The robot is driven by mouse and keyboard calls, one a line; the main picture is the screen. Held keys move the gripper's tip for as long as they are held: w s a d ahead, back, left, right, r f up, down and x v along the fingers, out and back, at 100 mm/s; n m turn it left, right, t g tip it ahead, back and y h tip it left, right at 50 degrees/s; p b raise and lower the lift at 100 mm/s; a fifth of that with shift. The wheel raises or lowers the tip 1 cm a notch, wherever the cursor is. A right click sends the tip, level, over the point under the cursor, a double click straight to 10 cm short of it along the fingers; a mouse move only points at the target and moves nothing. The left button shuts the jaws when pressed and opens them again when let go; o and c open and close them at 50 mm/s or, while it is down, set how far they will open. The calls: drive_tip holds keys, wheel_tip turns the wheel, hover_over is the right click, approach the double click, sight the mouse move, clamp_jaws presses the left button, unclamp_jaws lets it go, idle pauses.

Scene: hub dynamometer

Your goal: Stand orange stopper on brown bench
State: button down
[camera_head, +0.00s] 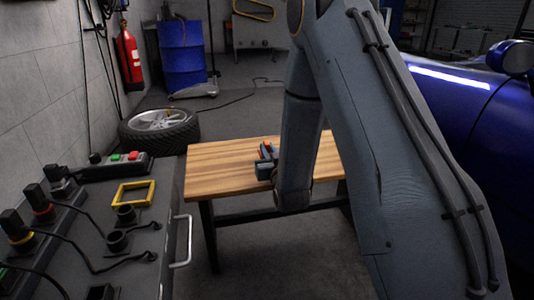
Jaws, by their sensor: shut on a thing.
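The brown bench (222,163) stands in the middle, with a wooden top and dark legs. My arm crosses in front of its right part. My gripper (265,157) shows beside the arm, over the bench top in the picture. It is shut on the orange stopper (267,146), of which only a small orange part shows between the dark jaws. The rest of the stopper is hidden by the gripper. I cannot tell whether the stopper touches the bench top.
A grey cabinet (146,225) with cables, sockets and a yellow frame (133,193) stands at the left. A tyre (159,131) lies behind it. A blue car (470,110) is at the right. The left part of the bench top is clear.

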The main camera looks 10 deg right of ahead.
drive_tip(key=shift+f, duration=0.1)
drive_tip(key=c, duration=1.7)
unclamp_jaws()
drive_tip(key=shift+c, duration=0.2)
